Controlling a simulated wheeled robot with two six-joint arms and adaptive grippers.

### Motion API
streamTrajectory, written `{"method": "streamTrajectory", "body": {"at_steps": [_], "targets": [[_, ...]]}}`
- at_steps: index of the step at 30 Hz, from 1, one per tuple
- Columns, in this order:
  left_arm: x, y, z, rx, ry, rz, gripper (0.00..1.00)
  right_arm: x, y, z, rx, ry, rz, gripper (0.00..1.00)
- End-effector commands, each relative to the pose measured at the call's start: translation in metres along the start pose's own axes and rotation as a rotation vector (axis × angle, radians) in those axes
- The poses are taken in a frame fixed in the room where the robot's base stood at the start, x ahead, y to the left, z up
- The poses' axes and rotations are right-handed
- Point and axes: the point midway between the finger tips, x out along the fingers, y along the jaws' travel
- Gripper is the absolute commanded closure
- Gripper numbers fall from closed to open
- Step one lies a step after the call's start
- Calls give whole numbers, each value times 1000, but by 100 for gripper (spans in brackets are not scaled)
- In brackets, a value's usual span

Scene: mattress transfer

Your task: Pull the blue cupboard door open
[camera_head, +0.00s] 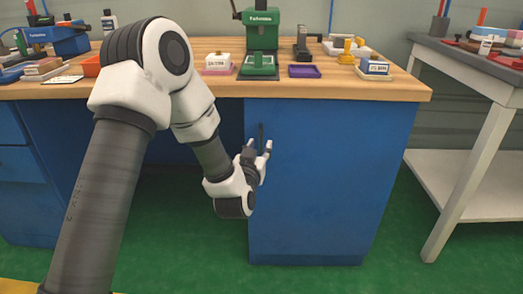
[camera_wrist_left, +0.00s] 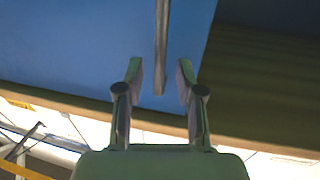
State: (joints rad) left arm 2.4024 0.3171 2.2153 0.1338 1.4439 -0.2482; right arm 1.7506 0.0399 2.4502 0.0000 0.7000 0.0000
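The blue cupboard door (camera_head: 325,190) is at the front of the workbench, right of middle in the head view, and looks shut. Its dark vertical handle (camera_head: 261,131) is near the door's upper left edge. My left gripper (camera_head: 261,147) is at the handle's lower part. In the left wrist view, the gripper (camera_wrist_left: 159,78) is open, and the grey handle bar (camera_wrist_left: 162,45) appears between its two fingers with a gap on each side. The blue door (camera_wrist_left: 85,45) fills the upper left there. I cannot tell how deep the bar sits between the fingers. My right gripper is out of view.
The wooden bench top (camera_head: 340,88) above the door holds a green press (camera_head: 260,35), a purple tray (camera_head: 304,71) and small boxes. A dark open space lies left of the door. A white-legged table (camera_head: 470,180) stands right. The green floor (camera_head: 200,265) before the door is clear.

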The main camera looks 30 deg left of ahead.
Motion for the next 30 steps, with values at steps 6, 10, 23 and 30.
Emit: {"method": "streamTrajectory", "body": {"at_steps": [6, 10, 23, 30], "targets": [[22, 0, 1, 1, 0, 0, 63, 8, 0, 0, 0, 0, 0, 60], [23, 0, 0, 1, -1, 0, 63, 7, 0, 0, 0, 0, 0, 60], [22, 0, 1, 1, -1, 0, 100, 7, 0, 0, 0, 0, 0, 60], [18, 1, 1, 3, -3, -27, 100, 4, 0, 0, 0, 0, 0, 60]]}}
